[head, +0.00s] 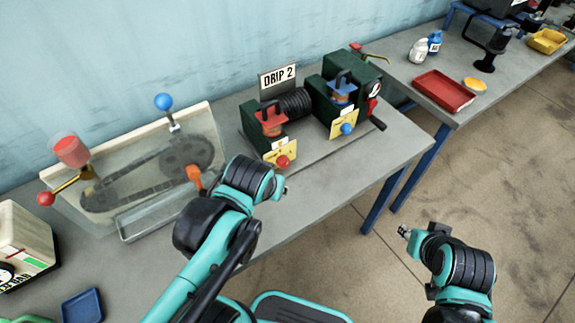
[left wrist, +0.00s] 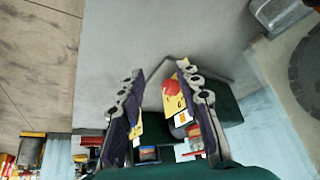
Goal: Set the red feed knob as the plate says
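The plate (head: 278,76) reads "DRIP 2" and stands behind the green machine. The red feed knob (head: 283,161) sits on a yellow dial card (head: 272,150) at the machine's front left. My left gripper (head: 281,187) is just in front of and below this knob. In the left wrist view its fingers (left wrist: 158,72) are spread, with the red knob (left wrist: 171,88) between them, nearer one finger. I cannot tell whether they touch it. The dial marks are too small to read. My right gripper (head: 404,231) hangs away from the bench; its fingers are too small to judge.
A blue knob (head: 347,128) on another yellow card is right of the red one. A clear-covered chain unit (head: 160,170) with a blue-topped lever (head: 163,102) and a red ball (head: 46,198) stands left. A red tray (head: 443,92) lies on the far-right table.

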